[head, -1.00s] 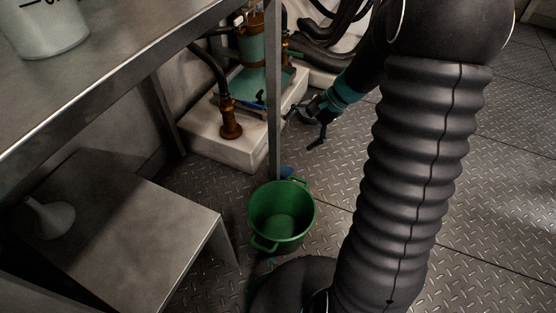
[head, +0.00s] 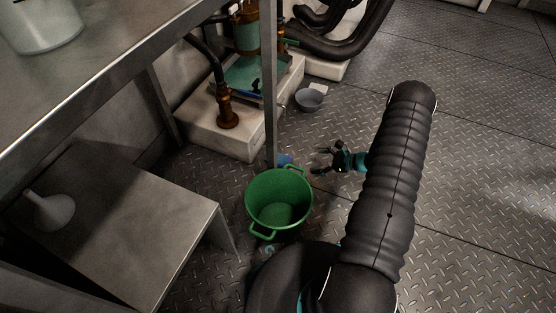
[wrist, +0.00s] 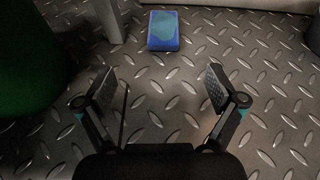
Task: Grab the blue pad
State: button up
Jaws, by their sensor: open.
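The blue pad (wrist: 164,31) lies flat on the metal floor at the top middle of the wrist view, with a lighter blue patch on its top. In the head view a part of the blue pad (head: 285,160) shows behind the green bucket, beside the table leg. My gripper (wrist: 165,95) is open and empty, with its two fingers wide apart. The pad is ahead of the fingertips, apart from them, roughly in line with the gap. In the head view my gripper (head: 322,162) is low over the floor, to the right of the pad.
A green bucket (head: 280,202) stands close in front of the pad; it fills the left of the wrist view. A metal table leg (head: 268,90) stands by the pad. A white plinth (head: 242,141) and a grey bowl (head: 309,99) are behind. The floor at right is clear.

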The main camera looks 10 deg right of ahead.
notch_tip(320, 180, down, 2)
jog(key=shift+s+d+f+m, duration=0.1)
jog(key=shift+d+m, duration=0.05)
jog(key=shift+m, duration=0.25)
jog(key=shift+t, duration=0.3)
jog(key=x, duration=0.4)
jog(key=b+x, duration=0.1)
jog(key=x, duration=0.8)
jog(key=shift+f+b, duration=0.35)
jog(key=shift+f, duration=0.1)
jog(key=c, duration=1.4)
jog(key=shift+r, duration=0.1)
